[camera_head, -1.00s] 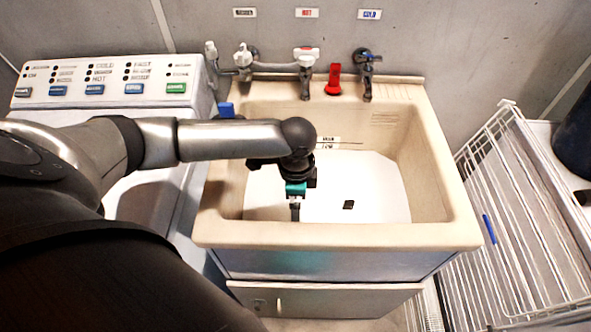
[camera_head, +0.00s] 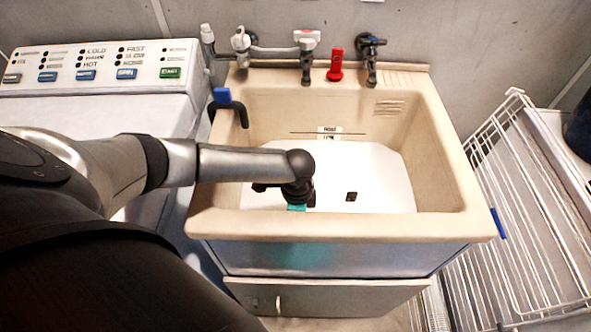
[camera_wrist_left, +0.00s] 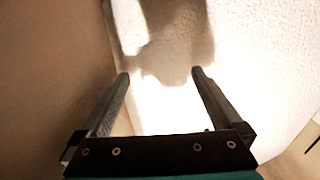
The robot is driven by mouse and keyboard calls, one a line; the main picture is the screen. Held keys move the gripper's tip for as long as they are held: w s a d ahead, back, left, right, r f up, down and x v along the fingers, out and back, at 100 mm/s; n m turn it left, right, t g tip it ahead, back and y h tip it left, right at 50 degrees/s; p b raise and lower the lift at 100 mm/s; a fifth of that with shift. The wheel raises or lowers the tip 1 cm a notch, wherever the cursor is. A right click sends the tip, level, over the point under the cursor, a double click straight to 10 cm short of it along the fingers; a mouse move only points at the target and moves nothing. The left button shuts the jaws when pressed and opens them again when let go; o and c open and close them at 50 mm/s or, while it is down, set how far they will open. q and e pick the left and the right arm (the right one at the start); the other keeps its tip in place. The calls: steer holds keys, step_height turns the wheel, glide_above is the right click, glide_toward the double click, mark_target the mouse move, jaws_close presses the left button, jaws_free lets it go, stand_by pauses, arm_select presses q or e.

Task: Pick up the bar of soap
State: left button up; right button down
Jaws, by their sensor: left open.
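My left gripper (camera_head: 297,207) is inside the beige sink (camera_head: 340,228), low down near its front wall. In the head view only its wrist and a bit of teal show, and the fingers are hidden behind the front rim. In the left wrist view the two fingers (camera_wrist_left: 160,73) are apart, with bright white surface and a shadow between and beyond them. I cannot make out a bar of soap in either view. It may be hidden by the gripper or the rim, or lost in the glare. My right gripper is not in view.
A small dark piece (camera_head: 351,197) lies on the white sink floor right of my gripper. Taps (camera_head: 307,60) and a red object (camera_head: 335,66) line the back ledge. A washer (camera_head: 110,75) stands left, a wire rack (camera_head: 525,200) right. The sink's right side is open.

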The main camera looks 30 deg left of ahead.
arm_select(q)
step_height(320, 180, down, 4)
steer(key=shift+r+b, duration=0.2)
steer(key=shift+b, duration=0.35)
steer(key=shift+w, duration=0.1)
steer(key=c, duration=1.2)
steer(key=shift+c, duration=0.2)
steer(key=shift+r, duration=0.2)
